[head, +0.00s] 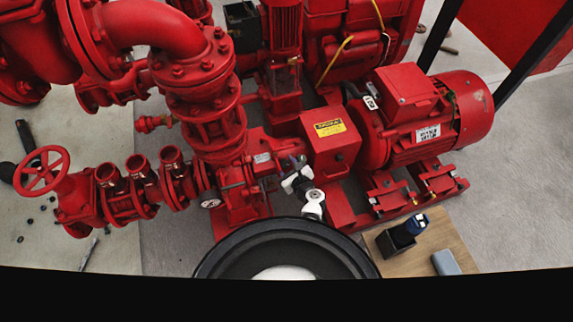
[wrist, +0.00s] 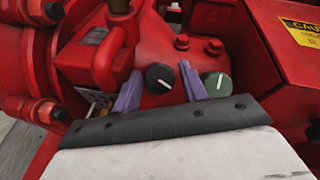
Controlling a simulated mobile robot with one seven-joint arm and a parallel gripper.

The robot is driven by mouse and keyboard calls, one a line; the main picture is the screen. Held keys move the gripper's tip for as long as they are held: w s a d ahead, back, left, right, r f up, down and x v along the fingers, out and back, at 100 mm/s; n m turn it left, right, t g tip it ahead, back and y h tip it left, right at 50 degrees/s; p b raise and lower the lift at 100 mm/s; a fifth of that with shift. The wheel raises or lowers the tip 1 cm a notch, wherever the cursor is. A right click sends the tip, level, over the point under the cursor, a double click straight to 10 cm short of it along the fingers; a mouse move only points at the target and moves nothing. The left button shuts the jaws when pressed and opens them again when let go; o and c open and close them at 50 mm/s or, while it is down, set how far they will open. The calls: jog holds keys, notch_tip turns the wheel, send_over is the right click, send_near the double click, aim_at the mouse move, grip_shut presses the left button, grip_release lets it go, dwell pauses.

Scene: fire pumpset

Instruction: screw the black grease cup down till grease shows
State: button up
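The black grease cup (wrist: 159,78) is a round cap with a white line mark on the red pump housing in the wrist view. A second, grey-green cup (wrist: 217,84), also with a white mark, sits to its right, beyond my right finger. My gripper (wrist: 160,71) is open. I cannot tell contact or depth. No grease is visible. In the head view my gripper (head: 293,164) is at the pump; the cups are not clearly distinguishable there.
A red guard box with a yellow caution label (head: 330,127) stands right of the gripper. The red motor (head: 425,112) is further right. Flanged pipes and a handwheel (head: 41,171) are left. A wooden board (head: 450,240) holds a black container (head: 396,240).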

jog(key=shift+o, duration=0.6)
